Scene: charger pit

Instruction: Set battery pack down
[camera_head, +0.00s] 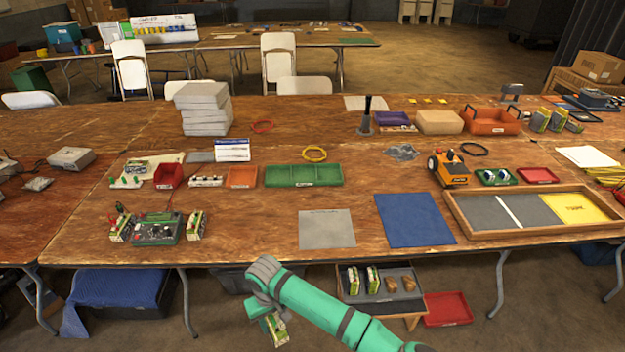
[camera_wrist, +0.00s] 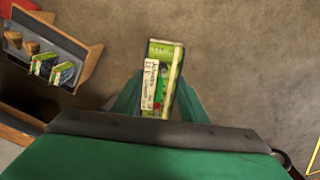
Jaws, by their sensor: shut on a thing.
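A green and white battery pack (camera_wrist: 163,78) is between the two fingers of my gripper (camera_wrist: 158,98) in the wrist view. In the head view the same pack (camera_head: 274,330) hangs below my gripper (camera_head: 268,312), in front of the table's near edge and over the floor. My gripper is shut on it. Two similar packs (camera_head: 362,278) stand on a low tray shelf under the table. Two more packs stand on the table on either side of a green charger (camera_head: 158,229), one at its left (camera_head: 121,228) and one at its right (camera_head: 196,224).
A grey mat (camera_head: 327,229) and a blue mat (camera_head: 414,219) lie bare near the table's front edge. A wooden tray (camera_head: 480,232) with a yellow end is at the right. A red tray (camera_head: 448,309) lies on the floor. The low shelf (camera_wrist: 75,50) shows at upper left in the wrist view.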

